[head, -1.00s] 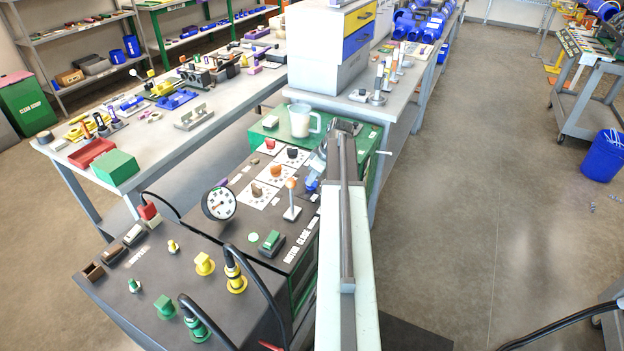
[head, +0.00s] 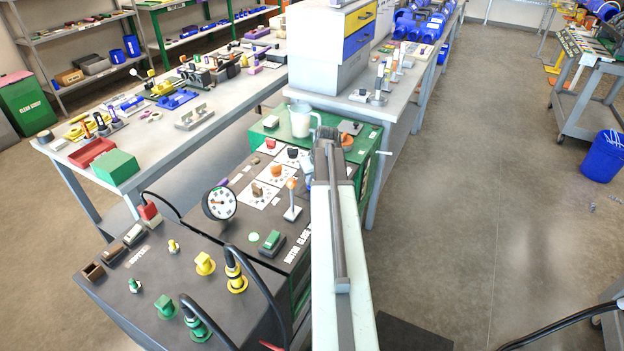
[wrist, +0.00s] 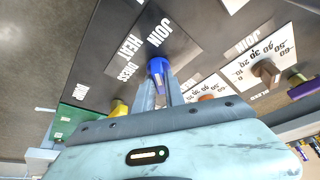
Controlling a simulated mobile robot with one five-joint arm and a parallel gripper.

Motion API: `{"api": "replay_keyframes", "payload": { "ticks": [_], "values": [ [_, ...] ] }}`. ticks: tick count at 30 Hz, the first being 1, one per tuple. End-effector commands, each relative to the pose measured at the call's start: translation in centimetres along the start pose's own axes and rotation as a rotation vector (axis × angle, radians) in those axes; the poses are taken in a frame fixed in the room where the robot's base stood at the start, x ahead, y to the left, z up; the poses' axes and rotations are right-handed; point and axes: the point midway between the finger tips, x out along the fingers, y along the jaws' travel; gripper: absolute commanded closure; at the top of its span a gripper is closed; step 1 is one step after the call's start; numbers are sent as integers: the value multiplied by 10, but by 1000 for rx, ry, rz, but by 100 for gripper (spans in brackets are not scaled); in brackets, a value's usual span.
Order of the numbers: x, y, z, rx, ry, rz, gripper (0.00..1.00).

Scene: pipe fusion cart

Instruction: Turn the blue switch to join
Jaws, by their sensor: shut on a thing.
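The blue switch (wrist: 156,66) shows in the wrist view on a dark panel, beside the white words JOIN, HEAT and DRESS. My gripper (wrist: 160,82) has its two grey fingers on either side of the switch and is shut on it. The fingers hide part of the switch, and I cannot tell which word it points to. The JOIN label (wrist: 147,31) lies just above the switch in this view.
The dark control cart (head: 140,310) carries a round gauge (head: 219,203), an orange-topped lever (head: 291,200), dial knobs and cables close left of my arm. Open floor (head: 450,220) lies to the right.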

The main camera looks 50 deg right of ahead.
Motion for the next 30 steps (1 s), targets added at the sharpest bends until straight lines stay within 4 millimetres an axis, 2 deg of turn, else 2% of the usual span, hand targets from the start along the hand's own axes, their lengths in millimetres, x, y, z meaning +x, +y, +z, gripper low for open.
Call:
{"api": "replay_keyframes", "payload": {
  "ticks": [13, 30],
  "values": [
    [0, -2, 2, 200, -7, 84, 100],
    [0, -2, 3, 228, -9, 96, 100]
  ]
}}
